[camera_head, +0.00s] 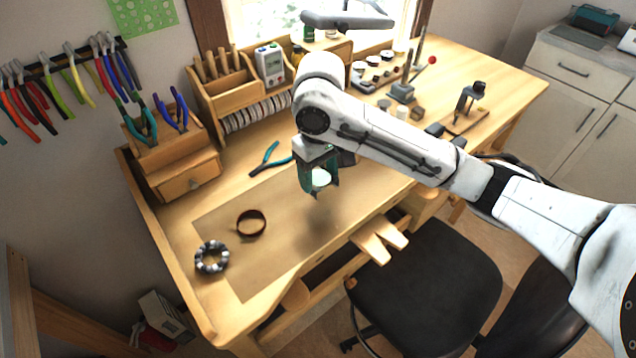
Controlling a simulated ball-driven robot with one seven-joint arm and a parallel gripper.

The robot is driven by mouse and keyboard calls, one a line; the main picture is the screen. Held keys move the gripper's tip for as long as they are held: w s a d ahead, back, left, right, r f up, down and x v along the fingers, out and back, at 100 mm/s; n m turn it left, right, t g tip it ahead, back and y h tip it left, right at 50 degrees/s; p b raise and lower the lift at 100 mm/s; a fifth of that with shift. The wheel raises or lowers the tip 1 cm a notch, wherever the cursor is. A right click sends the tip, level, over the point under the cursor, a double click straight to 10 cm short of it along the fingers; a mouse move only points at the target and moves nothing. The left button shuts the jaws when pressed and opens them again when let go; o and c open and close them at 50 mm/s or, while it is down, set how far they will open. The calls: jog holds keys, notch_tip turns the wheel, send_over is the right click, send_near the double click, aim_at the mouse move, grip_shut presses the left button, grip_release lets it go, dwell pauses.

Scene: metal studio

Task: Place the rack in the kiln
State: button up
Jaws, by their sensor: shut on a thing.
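My gripper (319,188) points down above the middle of the wooden workbench (335,215), with dark teal fingers. It is shut on a small white thing (321,177), seen only in part between the fingers. I cannot tell whether this is the rack. It appears to be held above the bench top, apart from it. I cannot make out a kiln in this view. My arm hides part of the bench's right side.
Blue-handled pliers (271,160), a dark red ring (251,223) and a grey-and-white beaded ring (211,257) lie on the bench. A wooden organizer (222,88) and plier box (172,155) stand at the back. A black chair (425,290) is in front.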

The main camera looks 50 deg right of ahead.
jog(key=shift+w+f+p, duration=0.15)
jog(key=shift+f+p, duration=0.2)
jog(key=shift+f, duration=1.4)
jog(key=shift+f, duration=0.2)
jog(key=o, duration=1.1)
jog(key=shift+c, duration=0.2)
